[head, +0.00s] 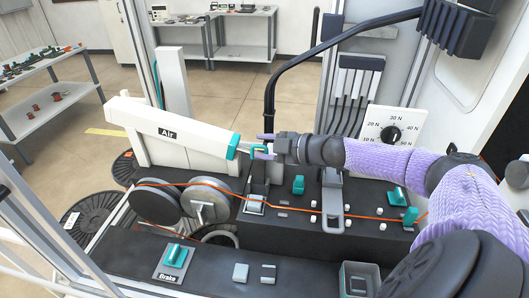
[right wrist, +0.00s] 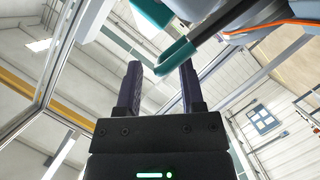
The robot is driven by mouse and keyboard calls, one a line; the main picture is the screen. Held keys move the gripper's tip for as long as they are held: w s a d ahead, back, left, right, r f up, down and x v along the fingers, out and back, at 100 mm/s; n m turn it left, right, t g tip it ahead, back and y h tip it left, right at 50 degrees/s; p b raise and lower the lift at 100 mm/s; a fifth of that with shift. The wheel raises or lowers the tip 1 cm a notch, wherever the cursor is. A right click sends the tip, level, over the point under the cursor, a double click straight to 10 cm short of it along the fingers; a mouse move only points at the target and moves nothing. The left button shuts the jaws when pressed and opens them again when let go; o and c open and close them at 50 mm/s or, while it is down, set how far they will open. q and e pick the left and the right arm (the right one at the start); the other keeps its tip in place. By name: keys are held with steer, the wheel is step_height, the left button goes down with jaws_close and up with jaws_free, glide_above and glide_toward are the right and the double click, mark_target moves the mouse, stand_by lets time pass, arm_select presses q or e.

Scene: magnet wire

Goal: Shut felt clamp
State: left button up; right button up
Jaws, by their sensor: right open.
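My right gripper (head: 264,146) is open near the middle of the head view, its purple fingers pointing left. A teal lever end (head: 257,151), which looks like the raised handle of the felt clamp, is at its fingertips. In the right wrist view this teal bar (right wrist: 176,53) reaches between the tips of my open right gripper (right wrist: 160,68); I cannot tell whether it touches a finger. A small pale pad (head: 255,206), perhaps the clamp's base, sits below beside the orange wire (head: 285,209). My left gripper is not in view.
Grey wheels (head: 207,195) guide the wire. The black bench holds a teal Brake switch (head: 175,256) and other teal knobs. A dial box (head: 392,130) stands behind my right arm.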

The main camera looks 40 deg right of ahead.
steer(key=shift+a, duration=0.1)
jaws_close()
stand_by(1.4)
